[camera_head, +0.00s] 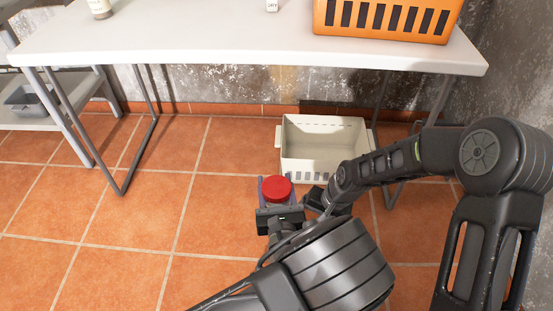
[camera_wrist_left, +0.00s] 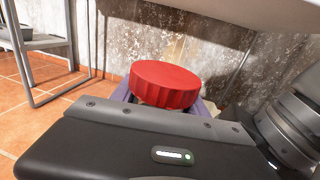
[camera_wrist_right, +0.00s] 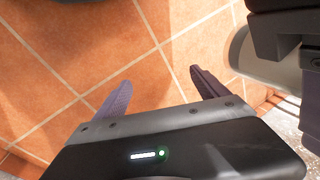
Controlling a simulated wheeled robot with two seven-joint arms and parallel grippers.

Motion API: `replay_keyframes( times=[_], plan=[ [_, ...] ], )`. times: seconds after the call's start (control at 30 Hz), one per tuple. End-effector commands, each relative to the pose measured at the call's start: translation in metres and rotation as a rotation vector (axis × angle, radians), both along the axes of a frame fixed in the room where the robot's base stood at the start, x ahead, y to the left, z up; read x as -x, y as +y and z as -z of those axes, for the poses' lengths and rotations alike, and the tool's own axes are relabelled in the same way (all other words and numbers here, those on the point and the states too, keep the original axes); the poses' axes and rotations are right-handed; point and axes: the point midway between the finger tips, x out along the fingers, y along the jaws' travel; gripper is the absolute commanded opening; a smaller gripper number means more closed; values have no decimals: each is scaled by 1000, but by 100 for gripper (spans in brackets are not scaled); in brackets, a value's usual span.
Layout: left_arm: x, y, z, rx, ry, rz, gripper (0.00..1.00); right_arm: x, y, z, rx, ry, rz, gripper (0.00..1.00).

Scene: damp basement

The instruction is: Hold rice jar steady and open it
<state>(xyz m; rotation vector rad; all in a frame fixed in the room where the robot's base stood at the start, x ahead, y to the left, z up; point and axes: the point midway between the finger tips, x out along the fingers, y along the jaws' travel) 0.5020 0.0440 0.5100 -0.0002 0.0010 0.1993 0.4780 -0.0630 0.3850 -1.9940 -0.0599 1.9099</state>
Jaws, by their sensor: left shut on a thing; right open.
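The rice jar (camera_head: 277,203) has a round red lid (camera_head: 276,187) that is seated on top. My left gripper (camera_head: 275,180) is shut on the jar, one finger on each side, and holds it about upright in front of the table. The red lid also shows close up in the left wrist view (camera_wrist_left: 165,84), rising above the fingers; most of the jar body is hidden behind the gripper. My right gripper is just right of the jar in the head view, mostly hidden by my arms. In the right wrist view the right gripper (camera_wrist_right: 160,76) is open, with only floor tiles between its fingers.
A cream crate (camera_head: 325,160) stands on the tiled floor just behind the jar. A white table (camera_head: 200,45) carries an orange crate (camera_head: 385,18), a pale container (camera_head: 100,8) and a small white item (camera_head: 272,5). A low shelf with a grey bin (camera_head: 28,100) is at left. Floor at left is clear.

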Motion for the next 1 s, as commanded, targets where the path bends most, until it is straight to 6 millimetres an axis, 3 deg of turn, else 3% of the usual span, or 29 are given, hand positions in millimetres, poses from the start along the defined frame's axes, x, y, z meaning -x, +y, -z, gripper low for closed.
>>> replay_keyframes(
  times=[0.03, 0.1, 0.3, 0.4, 0.5, 0.7, 1.0],
  plan=[
    [0, 0, -1, 1, -2, 0, 0, -18, 4, -25, 14, -11, 6, 83],
    [0, 0, -1, 1, -2, 0, 0, -36, 7, -59, 39, -7, 29, 83],
    [0, 0, -1, 1, -2, 0, 0, -67, 11, -162, 112, -11, 117, 83],
    [0, 0, -1, 0, -2, 0, 0, -45, 51, -189, 171, 14, -29, 83],
    [0, 0, -1, 0, -2, 0, 0, -26, 75, -216, 223, 25, -132, 83],
    [0, 0, -1, 0, -2, 0, 0, -1, 98, -246, 288, 40, -242, 83],
    [0, 0, -1, 1, -2, 0, 0, 4, 101, -251, 302, 45, -262, 83]
  ],
)
